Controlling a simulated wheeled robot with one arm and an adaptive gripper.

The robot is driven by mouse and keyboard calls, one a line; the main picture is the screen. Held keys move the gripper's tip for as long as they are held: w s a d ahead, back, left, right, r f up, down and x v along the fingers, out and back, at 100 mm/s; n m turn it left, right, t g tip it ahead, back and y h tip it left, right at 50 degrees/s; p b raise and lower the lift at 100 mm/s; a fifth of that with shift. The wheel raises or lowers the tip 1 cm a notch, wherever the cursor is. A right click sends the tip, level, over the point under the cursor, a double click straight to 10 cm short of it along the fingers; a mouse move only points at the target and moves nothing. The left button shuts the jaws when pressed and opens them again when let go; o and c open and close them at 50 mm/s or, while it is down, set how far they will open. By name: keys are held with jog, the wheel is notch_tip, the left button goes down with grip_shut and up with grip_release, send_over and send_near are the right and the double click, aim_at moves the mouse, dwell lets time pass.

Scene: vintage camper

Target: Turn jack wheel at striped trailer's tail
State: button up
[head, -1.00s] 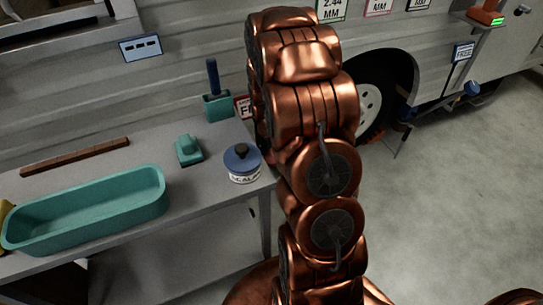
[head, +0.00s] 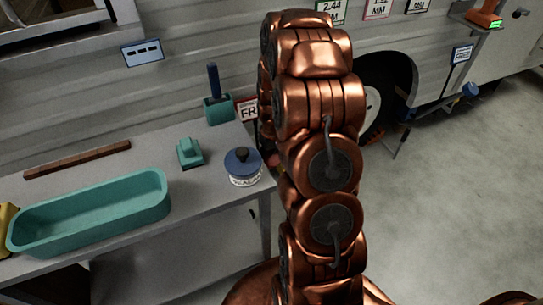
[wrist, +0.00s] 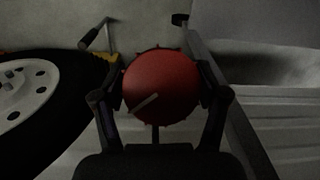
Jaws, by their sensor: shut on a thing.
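A round red jack wheel (wrist: 160,80) with small bumps round its rim fills the middle of the wrist view. A pale line on its face runs from near the middle to the lower left. My gripper (wrist: 164,84) has one finger on each side of the wheel and is shut on it. A thin dark stem shows below the wheel. In the head view my copper arm hides the gripper and most of this spot. A second, blue wheel (head: 470,90) is at the right, by the trailer's lower side.
A grey workbench (head: 190,210) holds a teal tray (head: 95,225) and a blue-lidded pot (head: 243,168). The floor at right is clear.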

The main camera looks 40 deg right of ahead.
jog(key=m+y+p, duration=0.1)
jog(key=m, duration=0.1)
jog(key=m+t+y+p, duration=0.1)
jog(key=m+p, duration=0.1)
jog(key=m, duration=0.1)
jog(key=shift+t, duration=0.3)
jog(key=shift+m, duration=0.4)
jog(key=o, duration=1.2)
jog(key=shift+c, duration=0.2)
jog(key=shift+r, duration=0.1)
jog(key=v, duration=1.1)
jog(key=shift+d+r, duration=0.3)
jog(key=shift+r, duration=0.05)
jog(key=shift+s, duration=0.1)
